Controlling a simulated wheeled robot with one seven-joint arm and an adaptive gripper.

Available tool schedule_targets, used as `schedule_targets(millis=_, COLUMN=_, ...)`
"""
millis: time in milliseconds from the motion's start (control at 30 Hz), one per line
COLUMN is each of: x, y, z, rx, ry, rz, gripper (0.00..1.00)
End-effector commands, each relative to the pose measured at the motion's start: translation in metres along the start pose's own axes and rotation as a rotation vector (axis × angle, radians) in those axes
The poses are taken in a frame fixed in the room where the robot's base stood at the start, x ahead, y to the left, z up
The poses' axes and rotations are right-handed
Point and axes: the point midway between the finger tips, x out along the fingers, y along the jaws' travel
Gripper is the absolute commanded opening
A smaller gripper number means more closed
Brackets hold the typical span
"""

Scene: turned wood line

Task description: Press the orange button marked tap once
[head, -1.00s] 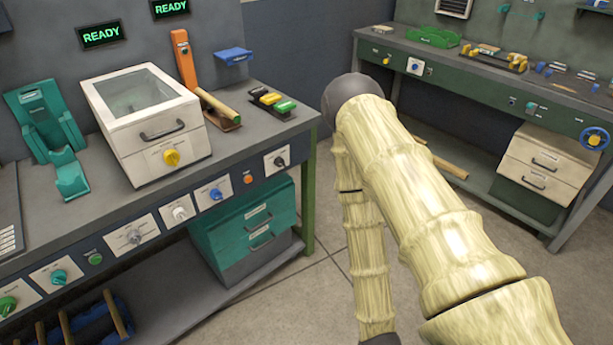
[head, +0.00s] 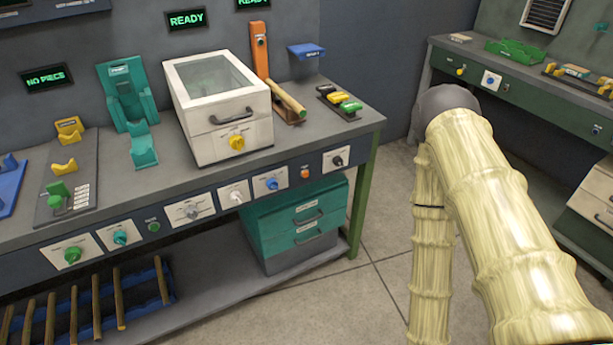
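A small round orange button (head: 305,173) sits on the front panel of the grey workbench (head: 345,128), between a blue knob (head: 271,183) and a black knob (head: 338,160). Its label is too small to read. A green button (head: 153,227) is farther left on the same panel. My pale arm links stand at the right of the head view, well to the right of the orange button. My gripper is not in view.
A white lidded box (head: 222,105) stands on the bench above the panel. Several wooden sticks lie in a blue rack (head: 172,285) on the lower shelf. A teal drawer cabinet (head: 262,237) is below the bench. Open floor lies right of it; a second bench (head: 480,70) stands beyond.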

Motion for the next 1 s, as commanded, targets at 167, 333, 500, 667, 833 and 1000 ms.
schedule_targets(millis=167, x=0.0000, y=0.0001, z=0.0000, rx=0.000, ry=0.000, rz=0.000, gripper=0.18)
schedule_targets(millis=333, x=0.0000, y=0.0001, z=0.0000, rx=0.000, ry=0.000, rz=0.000, gripper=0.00)
schedule_targets(millis=500, x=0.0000, y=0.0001, z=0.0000, rx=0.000, ry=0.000, rz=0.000, gripper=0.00)
schedule_targets(millis=667, x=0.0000, y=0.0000, z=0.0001, rx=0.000, ry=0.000, rz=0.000, gripper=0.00)
schedule_targets(millis=833, x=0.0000, y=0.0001, z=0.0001, rx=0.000, ry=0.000, rz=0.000, gripper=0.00)
schedule_targets(millis=1000, x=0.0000, y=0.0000, z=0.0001, rx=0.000, ry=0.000, rz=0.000, gripper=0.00)
